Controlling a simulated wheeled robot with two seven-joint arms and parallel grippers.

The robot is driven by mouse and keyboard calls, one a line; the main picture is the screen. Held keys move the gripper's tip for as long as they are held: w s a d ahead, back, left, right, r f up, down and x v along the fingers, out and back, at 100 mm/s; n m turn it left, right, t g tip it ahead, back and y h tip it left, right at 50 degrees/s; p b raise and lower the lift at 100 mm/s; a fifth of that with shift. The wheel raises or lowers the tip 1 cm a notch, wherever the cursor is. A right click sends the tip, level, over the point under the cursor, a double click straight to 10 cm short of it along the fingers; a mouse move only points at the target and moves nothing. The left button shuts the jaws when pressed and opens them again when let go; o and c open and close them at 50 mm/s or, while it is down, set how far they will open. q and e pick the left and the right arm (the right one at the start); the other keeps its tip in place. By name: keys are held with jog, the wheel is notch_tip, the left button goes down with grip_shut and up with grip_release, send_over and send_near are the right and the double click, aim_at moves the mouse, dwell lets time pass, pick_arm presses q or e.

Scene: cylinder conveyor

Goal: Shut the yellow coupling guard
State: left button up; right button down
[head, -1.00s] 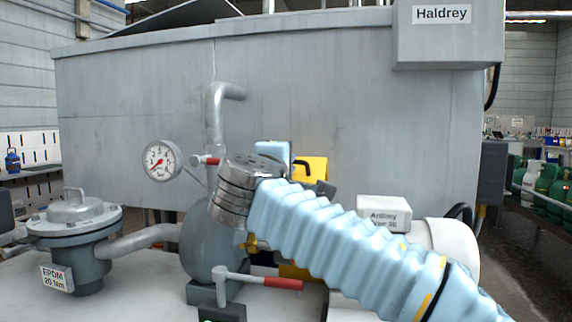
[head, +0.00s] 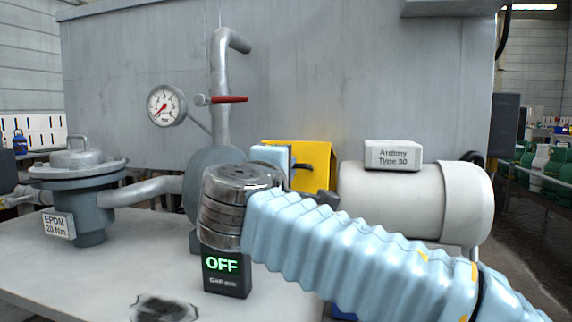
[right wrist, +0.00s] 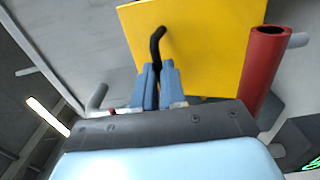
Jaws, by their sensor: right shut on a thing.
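The yellow coupling guard (head: 318,160) shows in the head view as a tilted plate between the grey pump and the pale motor. Its lower part is hidden behind my right arm. In the right wrist view the yellow guard (right wrist: 205,45) fills the upper middle, with a black handle (right wrist: 156,42) standing out from it. My right gripper (right wrist: 152,78) has its blue fingers shut on this handle. In the head view the right gripper (head: 285,160) is at the guard's left side, and the black handle (head: 304,167) shows beside it. My left gripper is in neither view.
The motor (head: 415,198) carries a labelled box (head: 393,155). A pressure gauge (head: 166,106) and a red valve lever (head: 230,99) are by the upright pipe. A black box reading OFF (head: 226,274) stands in front. A flanged grey vessel (head: 80,180) is left.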

jog(key=shift+w+d+f, duration=0.1)
jog(key=shift+f, duration=0.35)
jog(key=c, duration=1.3)
grip_release()
jog(key=shift+w, duration=0.15)
jog(key=shift+o, duration=0.5)
jog(key=v, duration=1.4)
jog(key=shift+b, duration=0.45)
jog(key=shift+c, duration=0.3)
